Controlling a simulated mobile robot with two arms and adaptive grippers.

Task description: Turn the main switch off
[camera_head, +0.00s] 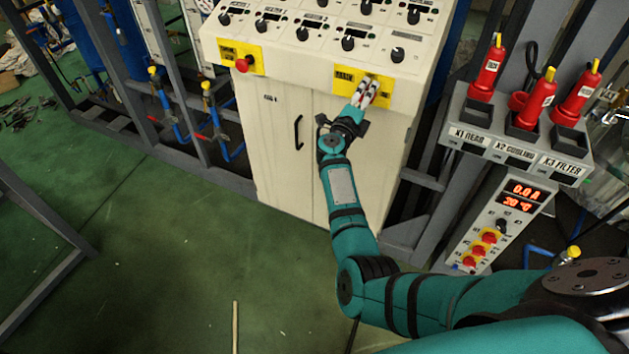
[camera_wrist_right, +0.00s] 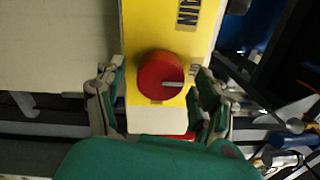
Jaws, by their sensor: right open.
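The main switch (camera_wrist_right: 160,76) is a round red knob with a pale pointer line on a yellow plate in the right wrist view. The line points right in that view. In the head view the yellow plate (camera_head: 345,83) marked MAIN sits on the right of the cabinet's front edge, and my gripper hides the knob. My right gripper (camera_head: 371,87) is at this plate. In the right wrist view its fingers (camera_wrist_right: 159,102) are spread on either side of the knob, with gaps between. Contact cannot be told. My left gripper is not in view.
The cream control cabinet (camera_head: 283,150) has a red emergency button (camera_head: 243,64) on its left yellow plate and several black knobs on top. A rack with red plugs (camera_head: 529,105) and a meter box (camera_head: 505,215) stand at the right. Green floor (camera_head: 200,255) is open at the left.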

